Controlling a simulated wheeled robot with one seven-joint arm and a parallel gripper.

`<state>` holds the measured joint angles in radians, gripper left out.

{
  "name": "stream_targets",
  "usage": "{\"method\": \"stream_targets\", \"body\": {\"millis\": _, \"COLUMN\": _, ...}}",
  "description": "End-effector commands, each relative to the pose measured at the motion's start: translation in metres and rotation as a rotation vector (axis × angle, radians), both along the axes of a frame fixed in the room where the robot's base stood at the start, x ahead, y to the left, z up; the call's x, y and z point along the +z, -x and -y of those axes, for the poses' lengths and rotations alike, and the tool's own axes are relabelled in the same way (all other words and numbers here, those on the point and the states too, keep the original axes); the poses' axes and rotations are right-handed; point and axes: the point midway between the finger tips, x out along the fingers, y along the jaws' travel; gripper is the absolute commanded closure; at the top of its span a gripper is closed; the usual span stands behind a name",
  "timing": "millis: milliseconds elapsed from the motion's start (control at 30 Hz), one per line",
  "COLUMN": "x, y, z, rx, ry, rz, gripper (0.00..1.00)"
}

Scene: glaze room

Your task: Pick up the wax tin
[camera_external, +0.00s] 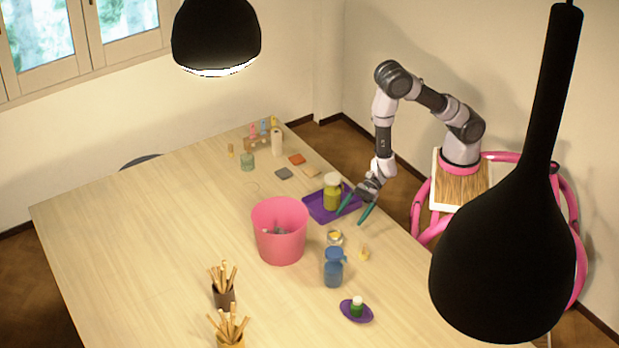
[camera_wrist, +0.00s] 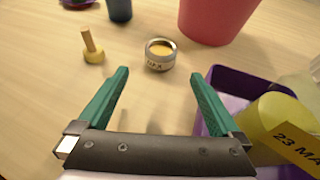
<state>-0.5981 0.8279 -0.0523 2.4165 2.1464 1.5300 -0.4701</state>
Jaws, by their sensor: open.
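The wax tin (camera_external: 335,239) is a small round silver tin with yellow-orange wax inside. It stands upright on the wooden table, to the right of the pink bucket. In the wrist view the tin (camera_wrist: 159,60) sits just beyond the fingertips, near the middle of the gap, with part of a label showing. My gripper (camera_external: 351,218) is open and empty, its green fingers pointing down toward the table near the tin. In the wrist view my gripper (camera_wrist: 160,74) has its fingers wide apart, with nothing between them but table.
A purple tray (camera_external: 318,208) with a yellow jar (camera_external: 333,196) lies close beside my gripper. The pink bucket (camera_external: 279,235), a small wooden tool (camera_external: 363,254), a blue jug (camera_external: 333,270) and a purple saucer (camera_external: 347,315) surround the tin. The table's left part is clear.

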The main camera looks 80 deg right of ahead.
Motion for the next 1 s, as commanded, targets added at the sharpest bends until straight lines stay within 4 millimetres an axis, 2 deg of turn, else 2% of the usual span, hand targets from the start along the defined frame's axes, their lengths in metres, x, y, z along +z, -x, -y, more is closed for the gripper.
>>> {"method": "stream_targets", "body": {"millis": 300, "x": -0.019, "y": -0.018, "z": -0.038, "rx": -0.002, "ry": 0.001, "rz": -0.001, "gripper": 0.00}}
{"method": "stream_targets", "body": {"millis": 500, "x": -0.022, "y": -0.025, "z": -0.050, "rx": -0.003, "ry": 0.000, "rz": 0.000, "gripper": 0.00}}
{"method": "stream_targets", "body": {"millis": 800, "x": -0.032, "y": -0.043, "z": -0.087, "rx": -0.003, "ry": 0.000, "rz": 0.000, "gripper": 0.00}}
{"method": "stream_targets", "body": {"millis": 1000, "x": -0.034, "y": -0.046, "z": -0.091, "rx": -0.004, "ry": 0.001, "rz": -0.001, "gripper": 0.00}}
